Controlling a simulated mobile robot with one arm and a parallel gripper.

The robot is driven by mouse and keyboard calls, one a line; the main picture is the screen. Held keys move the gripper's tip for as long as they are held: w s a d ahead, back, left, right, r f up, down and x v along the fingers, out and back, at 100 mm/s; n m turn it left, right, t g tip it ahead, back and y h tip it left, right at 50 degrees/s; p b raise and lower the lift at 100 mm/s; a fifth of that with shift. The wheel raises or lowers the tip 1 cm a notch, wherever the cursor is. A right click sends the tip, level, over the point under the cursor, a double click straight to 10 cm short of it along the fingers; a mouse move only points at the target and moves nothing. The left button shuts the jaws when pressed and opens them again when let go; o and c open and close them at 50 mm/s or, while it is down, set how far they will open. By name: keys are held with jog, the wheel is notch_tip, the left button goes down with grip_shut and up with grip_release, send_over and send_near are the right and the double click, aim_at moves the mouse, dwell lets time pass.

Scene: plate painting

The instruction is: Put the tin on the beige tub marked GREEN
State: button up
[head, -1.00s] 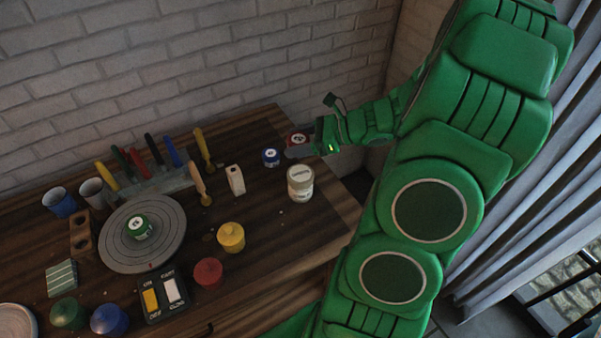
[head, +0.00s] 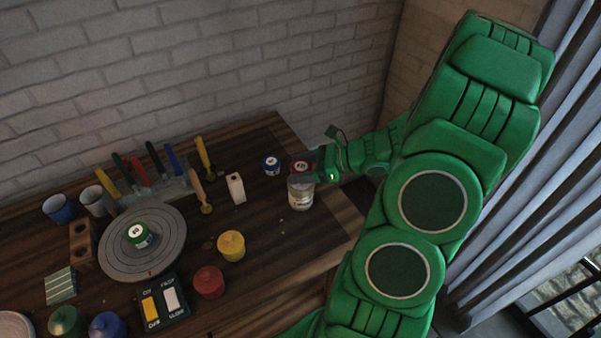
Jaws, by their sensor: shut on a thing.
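My gripper (head: 303,178) reaches in from the right and is shut on a small tin with a red top (head: 301,165). The tin appears over the top of the beige tub (head: 301,198) and hides its lid. I cannot tell whether the tin touches the tub. The tub stands upright near the table's right end; its label is too small and partly covered to read now. A tin with a blue top (head: 271,166) stands just left of it. A tin with a green top (head: 138,235) sits on the round grey wheel (head: 168,255).
A white block-like bottle (head: 236,188) stands left of the tub. Yellow (head: 231,246) and red (head: 209,282) lidded pots stand nearer the front. A rack of upright coloured-handled tools (head: 150,190) is at the back left. The table (head: 275,235) is bare in front of the tub.

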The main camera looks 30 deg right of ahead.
jog(key=shift+f, duration=1)
jog(key=o, duration=1.1)
jog(key=shift+f, duration=0.1)
jog(key=shift+o, duration=0.2)
